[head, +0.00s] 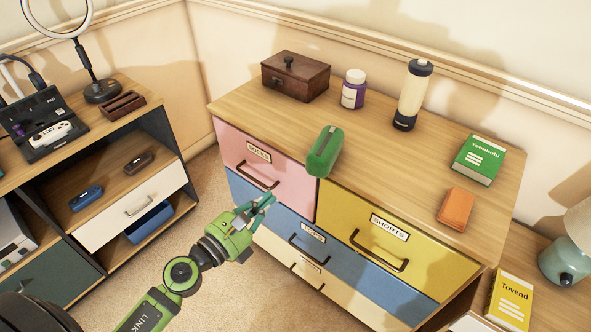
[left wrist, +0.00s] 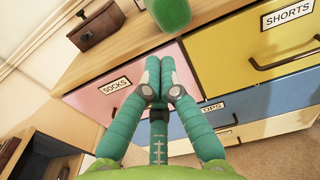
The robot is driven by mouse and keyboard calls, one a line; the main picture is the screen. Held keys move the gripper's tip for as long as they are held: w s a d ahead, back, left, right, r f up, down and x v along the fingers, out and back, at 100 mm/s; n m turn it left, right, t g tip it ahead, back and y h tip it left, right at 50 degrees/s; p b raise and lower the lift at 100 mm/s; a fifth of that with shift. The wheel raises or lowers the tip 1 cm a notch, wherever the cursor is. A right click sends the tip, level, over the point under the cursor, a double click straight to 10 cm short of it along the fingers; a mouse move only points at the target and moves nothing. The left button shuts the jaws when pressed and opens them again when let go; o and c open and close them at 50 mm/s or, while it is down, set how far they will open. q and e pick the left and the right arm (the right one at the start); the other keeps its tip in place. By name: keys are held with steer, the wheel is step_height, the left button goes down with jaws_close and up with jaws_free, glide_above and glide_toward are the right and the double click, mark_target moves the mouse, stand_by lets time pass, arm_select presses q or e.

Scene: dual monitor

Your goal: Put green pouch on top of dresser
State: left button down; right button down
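The green pouch (head: 325,152) is at the front edge of the wooden dresser top (head: 260,100), above the pink drawer. It looks upright, and its lower end overlaps the front edge in the head view. In the left wrist view the pouch (left wrist: 169,12) is cut off by the top of the picture. My left gripper (head: 268,201) is in front of the drawers, lower than the pouch and apart from it. Its teal fingers (left wrist: 160,66) are together at the tips with nothing between them. My right gripper is not in view.
The dresser top also holds a wooden box (head: 296,78), a purple jar (head: 353,90), a bottle (head: 412,95), a green book (head: 475,160) and an orange item (head: 455,208). The middle of the top is clear. A shelf unit (head: 135,185) stands at left.

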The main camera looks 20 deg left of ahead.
mark_target(305, 166)
arm_select(q)
steer(key=p+x, duration=0.2)
steer(key=x, duration=0.7)
steer(key=shift+w+d, duration=0.15)
steer(key=shift+w, duration=0.2)
steer(key=shift+w+d, duration=0.2)
steer(key=shift+w, duration=0.35)
steer(key=x, duration=0.7)
steer(key=shift+f+b, duration=0.1)
steer(key=shift+b, duration=0.2)
